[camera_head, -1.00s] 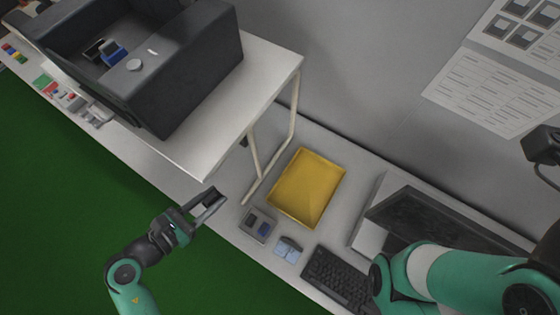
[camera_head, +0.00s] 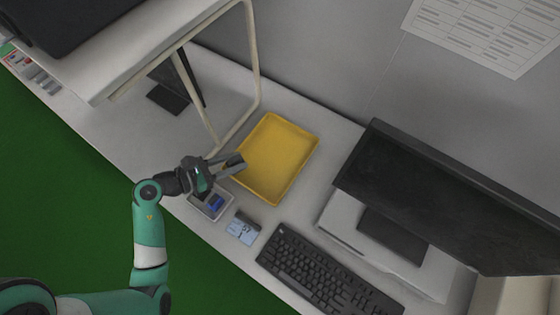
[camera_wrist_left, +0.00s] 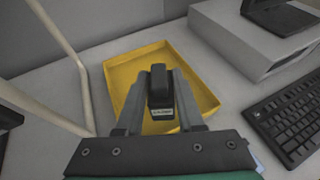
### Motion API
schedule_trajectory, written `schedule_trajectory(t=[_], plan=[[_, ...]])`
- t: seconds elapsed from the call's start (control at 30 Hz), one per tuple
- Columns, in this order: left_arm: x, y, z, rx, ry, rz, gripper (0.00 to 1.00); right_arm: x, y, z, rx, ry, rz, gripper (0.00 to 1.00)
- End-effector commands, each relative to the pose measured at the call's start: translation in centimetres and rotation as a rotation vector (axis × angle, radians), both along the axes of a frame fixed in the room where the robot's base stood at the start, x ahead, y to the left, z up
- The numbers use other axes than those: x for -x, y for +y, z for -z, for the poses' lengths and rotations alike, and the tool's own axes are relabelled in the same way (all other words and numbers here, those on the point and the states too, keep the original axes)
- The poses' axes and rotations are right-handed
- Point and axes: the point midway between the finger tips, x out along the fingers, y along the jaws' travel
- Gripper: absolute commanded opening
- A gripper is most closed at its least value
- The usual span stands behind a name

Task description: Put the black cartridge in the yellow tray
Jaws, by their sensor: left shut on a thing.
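My left gripper (camera_head: 236,162) is shut on the black cartridge (camera_head: 232,158), at the left edge of the yellow tray in the head view. In the left wrist view the black cartridge (camera_wrist_left: 160,88) stands between the two fingers, with a pale label low on it. The yellow tray (camera_head: 292,175) is empty where it shows and lies on the table. In the left wrist view the tray (camera_wrist_left: 195,82) spreads behind and around the cartridge, which appears above it; the exact height is hard to tell. My right gripper does not show.
A grey holder with a blue item (camera_head: 213,204) and a light blue item (camera_head: 243,228) lie close below the gripper. A keyboard (camera_head: 318,270) and a monitor (camera_head: 440,200) are to the right.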

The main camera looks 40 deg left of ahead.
Motion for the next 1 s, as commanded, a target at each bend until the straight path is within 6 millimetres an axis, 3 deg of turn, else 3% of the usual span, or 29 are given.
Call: schedule_trajectory(t=[0.23,0.37,0.57,0.7,0.8,1.0], plan=[[-0.8,0.2,0.6,-0.001,-0.002,-0.003,0.0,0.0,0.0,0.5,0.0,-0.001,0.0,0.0],[-3.6,-0.1,2.2,0.0,-0.003,0.003,0.0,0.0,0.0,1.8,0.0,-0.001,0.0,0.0],[-9.4,-0.3,4.9,-0.001,-0.003,0.001,0.0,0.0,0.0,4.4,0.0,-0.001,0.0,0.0],[-11.8,-0.4,8.3,0.0,0.0,-0.002,0.0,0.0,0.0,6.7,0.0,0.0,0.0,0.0],[-13.0,-0.4,9.4,0.0,-0.001,-0.003,0.0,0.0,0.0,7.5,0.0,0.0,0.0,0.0],[-13.5,-0.4,9.6,0.0,-0.002,-0.005,0.0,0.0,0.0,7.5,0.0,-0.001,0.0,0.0]])
